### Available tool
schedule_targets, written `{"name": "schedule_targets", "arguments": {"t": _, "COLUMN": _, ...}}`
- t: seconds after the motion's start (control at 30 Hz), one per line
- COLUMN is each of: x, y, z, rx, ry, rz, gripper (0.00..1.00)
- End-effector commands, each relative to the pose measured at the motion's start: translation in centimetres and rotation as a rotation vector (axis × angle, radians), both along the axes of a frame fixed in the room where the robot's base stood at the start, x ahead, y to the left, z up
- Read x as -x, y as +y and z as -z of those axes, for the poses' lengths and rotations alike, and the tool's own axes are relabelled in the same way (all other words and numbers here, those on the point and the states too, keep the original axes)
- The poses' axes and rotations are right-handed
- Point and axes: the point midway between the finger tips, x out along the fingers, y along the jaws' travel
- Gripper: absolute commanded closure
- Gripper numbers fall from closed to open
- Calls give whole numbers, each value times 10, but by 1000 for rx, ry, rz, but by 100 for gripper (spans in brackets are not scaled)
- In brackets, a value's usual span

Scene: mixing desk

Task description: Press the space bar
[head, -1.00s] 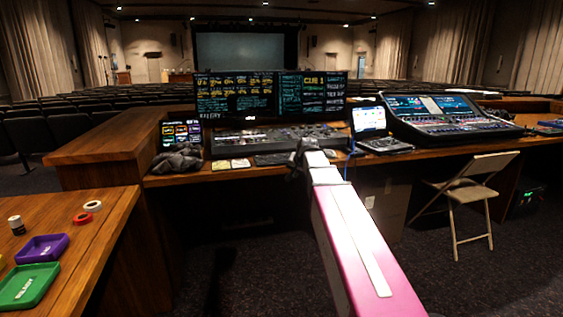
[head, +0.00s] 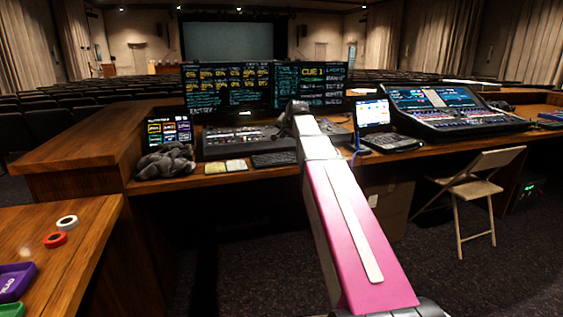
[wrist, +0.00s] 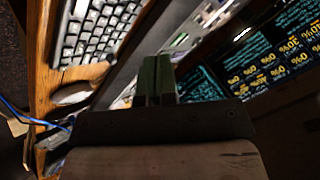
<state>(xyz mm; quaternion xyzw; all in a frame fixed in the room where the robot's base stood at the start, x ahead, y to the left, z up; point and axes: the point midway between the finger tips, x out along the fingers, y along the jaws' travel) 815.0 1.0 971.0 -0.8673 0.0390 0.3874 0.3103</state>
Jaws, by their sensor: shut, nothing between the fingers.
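A small keyboard (head: 275,159) lies on the desk, just left of my arm in the head view. In the wrist view the keyboard (wrist: 98,30) is at the upper left, turned steeply and cut off by the frame's top. Its keys look pale there. I cannot pick out the space bar with certainty. My gripper (wrist: 158,78) is shut and empty, its two fingers together. In the wrist view the fingers appear to the right of and below the keyboard, apart from it. In the head view my arm hides the gripper's fingers.
A mouse (wrist: 72,94) lies beside the keyboard. A lighting console (head: 240,142) and monitors (head: 229,87) stand behind it. A laptop (head: 373,115) and a blue cable (head: 356,148) are to the right. Notes (head: 226,166) and a grey cloth (head: 165,162) lie left.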

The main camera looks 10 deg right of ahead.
Motion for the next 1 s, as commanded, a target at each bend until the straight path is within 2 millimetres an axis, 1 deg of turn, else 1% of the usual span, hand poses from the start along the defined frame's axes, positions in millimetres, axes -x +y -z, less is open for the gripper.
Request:
{"name": "schedule_targets", "arguments": {"t": 0.17, "x": 0, "y": 0, "z": 2, "rx": 0, "ry": 0, "rz": 0, "gripper": 100}}
{"name": "schedule_targets", "arguments": {"t": 0.27, "x": 0, "y": 0, "z": 8, "rx": 0, "ry": 1, "rz": 0, "gripper": 100}}
{"name": "schedule_targets", "arguments": {"t": 0.8, "x": 0, "y": 0, "z": 71, "rx": 1, "ry": 3, "rz": 0, "gripper": 100}}
{"name": "schedule_targets", "arguments": {"t": 1.0, "x": 0, "y": 0, "z": 85, "rx": 1, "ry": 1, "rz": -1, "gripper": 100}}
